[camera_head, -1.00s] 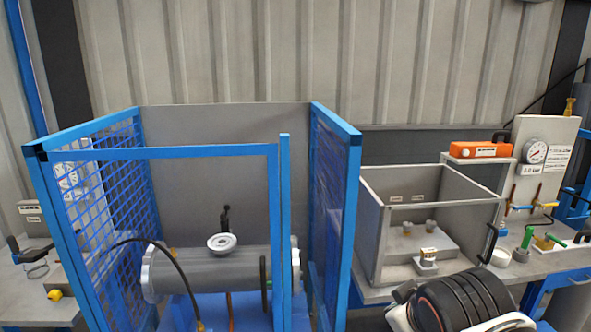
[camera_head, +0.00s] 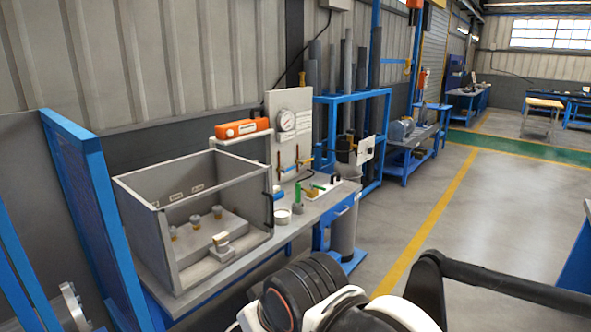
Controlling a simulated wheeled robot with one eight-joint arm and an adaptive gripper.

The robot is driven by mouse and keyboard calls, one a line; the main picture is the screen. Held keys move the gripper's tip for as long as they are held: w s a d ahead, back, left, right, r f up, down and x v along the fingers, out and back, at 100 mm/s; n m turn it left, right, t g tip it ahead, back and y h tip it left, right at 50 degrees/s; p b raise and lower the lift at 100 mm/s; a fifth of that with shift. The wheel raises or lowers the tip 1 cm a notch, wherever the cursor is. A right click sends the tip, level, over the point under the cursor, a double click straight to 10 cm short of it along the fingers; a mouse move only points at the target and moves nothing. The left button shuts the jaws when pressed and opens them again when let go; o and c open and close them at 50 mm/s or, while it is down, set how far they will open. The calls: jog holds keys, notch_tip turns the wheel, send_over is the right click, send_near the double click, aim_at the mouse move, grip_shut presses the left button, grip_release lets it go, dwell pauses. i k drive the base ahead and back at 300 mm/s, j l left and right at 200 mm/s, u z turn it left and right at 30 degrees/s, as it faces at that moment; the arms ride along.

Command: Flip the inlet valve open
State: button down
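On the bench at centre, a gauge panel (camera_head: 290,133) carries a round pressure gauge (camera_head: 286,121) and small valves with coloured handles. A blue handle (camera_head: 277,196) and a yellow-orange handle (camera_head: 305,161) show on or near its pipes. A small green-handled valve (camera_head: 298,191) stands on the bench in front. The labels are too small to read, so I cannot tell which one is the inlet valve or whether it is open. My arm (camera_head: 305,290) fills the bottom centre, short of the bench. I cannot make out gripper fingers.
A grey open-topped box (camera_head: 165,245) with fittings inside stands on the bench's left. An orange case (camera_head: 241,128) sits on a shelf behind it. A blue-framed guard (camera_head: 95,200) stands at left. Open floor (camera_head: 480,235) lies to the right.

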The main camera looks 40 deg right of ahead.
aim_at(284, 171)
jog(key=z, duration=1)
jog(key=i+l, duration=0.2)
jog(key=i, duration=0.3)
jog(key=i+l+u, duration=0.1)
jog(key=i, duration=0.45)
jog(key=i+l, duration=0.3)
jog(key=i, duration=0.2)
jog(key=i+l+u, duration=0.15)
jog(key=i, duration=0.35)
jog(key=i+l, duration=0.35)
jog(key=i, duration=0.15)
